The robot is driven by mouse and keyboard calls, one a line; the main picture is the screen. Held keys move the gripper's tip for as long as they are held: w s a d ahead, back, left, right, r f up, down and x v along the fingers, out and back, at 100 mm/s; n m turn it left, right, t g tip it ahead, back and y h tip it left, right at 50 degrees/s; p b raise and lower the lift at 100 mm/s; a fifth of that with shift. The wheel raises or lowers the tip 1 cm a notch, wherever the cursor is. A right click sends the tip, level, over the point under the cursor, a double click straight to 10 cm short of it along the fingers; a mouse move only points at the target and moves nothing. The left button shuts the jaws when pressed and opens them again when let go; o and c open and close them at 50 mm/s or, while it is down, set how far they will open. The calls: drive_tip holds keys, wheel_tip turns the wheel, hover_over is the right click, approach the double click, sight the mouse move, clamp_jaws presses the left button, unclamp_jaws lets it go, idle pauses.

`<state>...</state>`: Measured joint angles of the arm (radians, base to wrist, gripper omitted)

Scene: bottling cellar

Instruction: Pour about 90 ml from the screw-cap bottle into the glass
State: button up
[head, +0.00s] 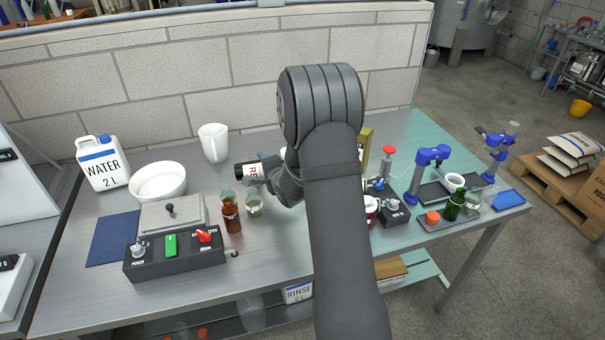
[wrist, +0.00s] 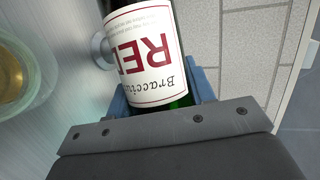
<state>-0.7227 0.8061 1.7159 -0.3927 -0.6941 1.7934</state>
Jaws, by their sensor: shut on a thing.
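The bottle (head: 252,172), dark with a white label reading "RE…" in red, lies nearly on its side in my gripper (head: 270,176), its dark end to the left. In the wrist view the bottle (wrist: 150,55) shows green glass and its label between my blue fingers (wrist: 162,92); its mouth is out of view there. My gripper is shut on the bottle. A clear glass (head: 254,205) stands on the table just below the bottle in the head view. A round vessel with amber liquid (wrist: 14,82) shows at the wrist view's left edge; I cannot tell if it is this glass.
A control box (head: 175,260), white bowl (head: 158,183), white jug (head: 214,143) and water can (head: 103,163) stand left. My arm hides the table's middle.

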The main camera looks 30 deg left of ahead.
drive_tip(key=shift+r+m, duration=0.3)
drive_tip(key=shift+r, duration=0.15)
idle(0.5)
drive_tip(key=shift+s+a, duration=0.15)
drive_tip(key=shift+a, duration=0.15)
drive_tip(key=shift+s+a+r+y, duration=0.1)
drive_tip(key=shift+a+y, duration=0.05)
drive_tip(key=shift+y, duration=0.15)
drive_tip(key=shift+s+a+r+m+y, duration=0.1)
drive_tip(key=shift+r+m+y, duration=0.2)
drive_tip(key=shift+r+m, duration=0.2)
idle(2.1)
drive_tip(key=shift+s+a+f+n+h, duration=0.1)
drive_tip(key=shift+f+n+h, duration=0.45)
drive_tip(key=shift+f+n, duration=0.4)
drive_tip(key=shift+s+a+f+n+h, duration=0.1)
drive_tip(key=shift+f+n+h, duration=0.5)
drive_tip(key=shift+f, duration=0.55)
idle(0.7)
